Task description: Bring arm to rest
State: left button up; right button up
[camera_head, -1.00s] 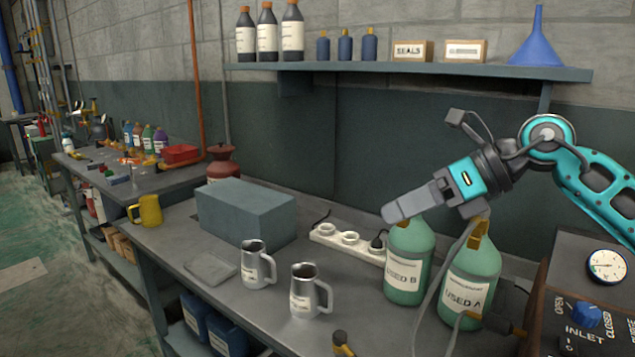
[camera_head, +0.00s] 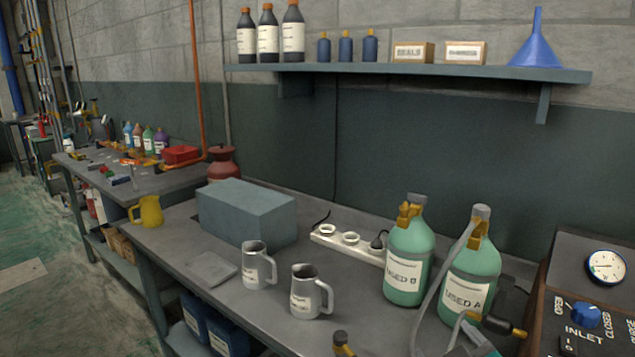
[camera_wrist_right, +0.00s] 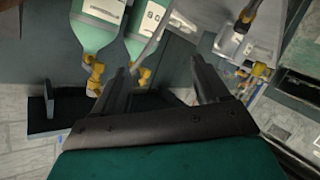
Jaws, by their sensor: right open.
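My right gripper (camera_wrist_right: 160,82) is open in the right wrist view, with nothing between its two dark fingers. In the head view only a small teal and grey part of my right arm shows at the bottom edge, low in front of the USED A bottle (camera_head: 468,285). The green USED B bottle (camera_head: 408,265) stands upright beside it on the bench. Both bottles show upside down in the right wrist view, beyond the fingers. My left gripper is in neither view.
Two metal jugs (camera_head: 254,267) (camera_head: 306,292), a grey box (camera_head: 246,212) and a white power strip (camera_head: 345,243) stand on the bench. A gauge panel (camera_head: 594,300) is at the right. A shelf (camera_head: 400,69) with bottles and a blue funnel (camera_head: 537,40) hangs above.

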jog(key=s+d+f+m+g, duration=0.1)
jog(key=s+f+m+g, duration=0.1)
jog(key=s+f+g, duration=0.65)
jog(key=s+f+m+g, duration=0.2)
jog(key=s+f, duration=0.3)
jog(key=s, duration=0.8)
jog(key=w+a+f+t+y, duration=0.2)
jog(key=w+f+t, duration=0.5)
jog(key=f, duration=0.1)
jog(key=shift+w+a+f, duration=0.25)
jog(key=shift+a+f, duration=0.1)
jog(key=shift+a, duration=0.05)
jog(key=shift+c, duration=0.2)
